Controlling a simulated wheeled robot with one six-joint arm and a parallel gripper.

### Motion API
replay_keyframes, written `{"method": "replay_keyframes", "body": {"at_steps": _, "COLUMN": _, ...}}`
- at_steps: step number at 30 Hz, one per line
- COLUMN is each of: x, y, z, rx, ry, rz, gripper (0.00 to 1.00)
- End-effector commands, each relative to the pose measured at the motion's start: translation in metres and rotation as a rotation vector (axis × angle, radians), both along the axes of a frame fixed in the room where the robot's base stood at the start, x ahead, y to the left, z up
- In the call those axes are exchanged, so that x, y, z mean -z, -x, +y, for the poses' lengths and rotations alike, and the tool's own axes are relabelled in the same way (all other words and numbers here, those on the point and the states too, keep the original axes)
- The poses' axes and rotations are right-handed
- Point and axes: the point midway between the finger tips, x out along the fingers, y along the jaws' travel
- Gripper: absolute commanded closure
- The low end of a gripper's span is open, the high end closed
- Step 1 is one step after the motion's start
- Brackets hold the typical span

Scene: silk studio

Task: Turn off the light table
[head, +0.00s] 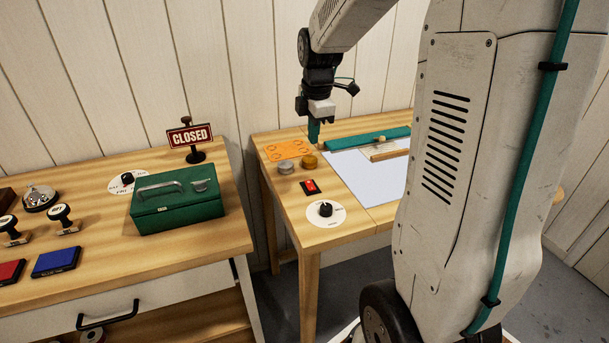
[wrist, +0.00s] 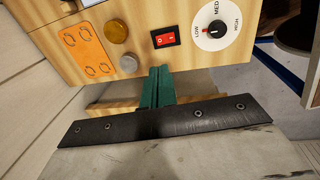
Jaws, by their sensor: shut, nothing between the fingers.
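The light table's pale blue-white panel (head: 362,176) is set in a wooden table at the right in the head view. A red rocker switch (head: 310,187) in a black frame sits left of the panel; it also shows in the wrist view (wrist: 166,38). A round white dial plate (head: 341,214) with a black knob is nearer the front; in the wrist view the plate (wrist: 215,41) reads LOW, MED, HIGH. My gripper (head: 313,136) is shut and empty, its teal fingers pointing down over the table's far left part. In the wrist view its fingertips (wrist: 159,70) appear just below the switch, apart from it.
An orange card (head: 283,151), a grey disc (head: 285,167) and an amber disc (head: 308,161) lie near the switch. The left counter holds a green cash box (head: 178,212) and a CLOSED sign (head: 190,136). A gap separates the tables.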

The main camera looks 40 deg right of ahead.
Motion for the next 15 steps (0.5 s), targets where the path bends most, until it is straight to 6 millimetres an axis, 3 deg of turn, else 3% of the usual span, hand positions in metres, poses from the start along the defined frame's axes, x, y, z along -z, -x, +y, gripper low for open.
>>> {"method": "replay_keyframes", "body": {"at_steps": 10, "x": 0.001, "y": 0.0, "z": 0.001, "rx": -0.007, "ry": 0.0, "rz": 0.002, "gripper": 1.0}}
{"method": "replay_keyframes", "body": {"at_steps": 15, "x": 0.016, "y": -0.002, "z": 0.002, "rx": -0.007, "ry": -0.001, "rz": 0.004, "gripper": 1.0}}
